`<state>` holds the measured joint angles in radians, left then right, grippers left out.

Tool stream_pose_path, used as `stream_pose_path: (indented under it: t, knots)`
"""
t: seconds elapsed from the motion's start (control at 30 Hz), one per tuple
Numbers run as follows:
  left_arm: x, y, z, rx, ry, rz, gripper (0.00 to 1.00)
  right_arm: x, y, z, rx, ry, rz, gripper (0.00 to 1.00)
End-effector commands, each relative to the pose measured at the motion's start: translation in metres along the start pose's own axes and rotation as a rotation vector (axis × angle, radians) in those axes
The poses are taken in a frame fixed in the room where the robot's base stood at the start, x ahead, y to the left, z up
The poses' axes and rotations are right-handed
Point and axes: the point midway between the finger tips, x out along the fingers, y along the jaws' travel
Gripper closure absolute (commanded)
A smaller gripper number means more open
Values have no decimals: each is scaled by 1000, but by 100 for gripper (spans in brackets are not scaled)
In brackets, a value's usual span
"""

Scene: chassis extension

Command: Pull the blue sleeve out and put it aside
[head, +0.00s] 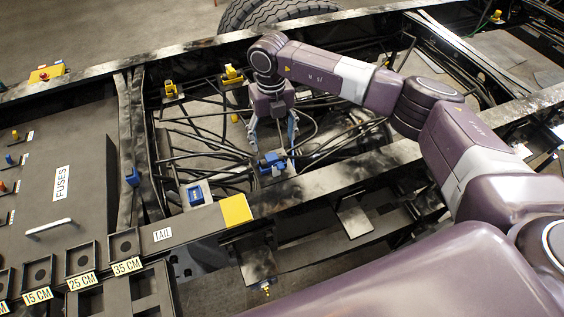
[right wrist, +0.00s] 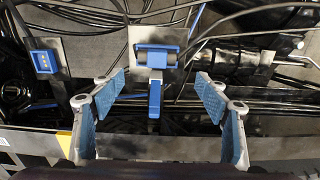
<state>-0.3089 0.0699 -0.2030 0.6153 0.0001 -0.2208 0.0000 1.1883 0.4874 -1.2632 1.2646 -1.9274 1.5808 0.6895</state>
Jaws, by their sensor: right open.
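A blue sleeve-like part (head: 272,161) sits at a grey plate among the black cables inside the frame. In the right wrist view the open fingers (right wrist: 160,90) stand on either side of the tab, with gaps on both sides and no contact visible. My left gripper is not in view.
Yellow connectors (head: 232,75) stand at the back. Loose black cables surround the area. A dark panel marked FUSES (head: 62,180) is at left.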

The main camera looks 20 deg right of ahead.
Motion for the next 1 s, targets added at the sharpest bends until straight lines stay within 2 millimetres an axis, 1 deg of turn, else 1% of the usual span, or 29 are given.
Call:
stream_pose_path:
  t: [0.1,0.27,0.43,0.57,0.73,0.77,0.8,0.9,1.0]
  knots:
    - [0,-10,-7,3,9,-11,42,0,1,0,-1,0,1,32]
    - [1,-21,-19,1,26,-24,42,2,0,0,-1,0,1,32]
    - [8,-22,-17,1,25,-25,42,13,0,0,0,1,1,32]
    - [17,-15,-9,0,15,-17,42,28,1,0,-1,0,1,32]
    - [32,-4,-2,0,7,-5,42,53,0,0,0,1,-1,32]
    - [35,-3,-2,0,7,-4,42,58,0,0,0,1,0,32]
    - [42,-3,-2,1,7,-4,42,65,0,0,0,1,0,32]
    - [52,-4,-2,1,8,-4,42,78,0,0,0,0,0,32]
    - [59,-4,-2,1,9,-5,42,87,0,0,0,0,0,32]
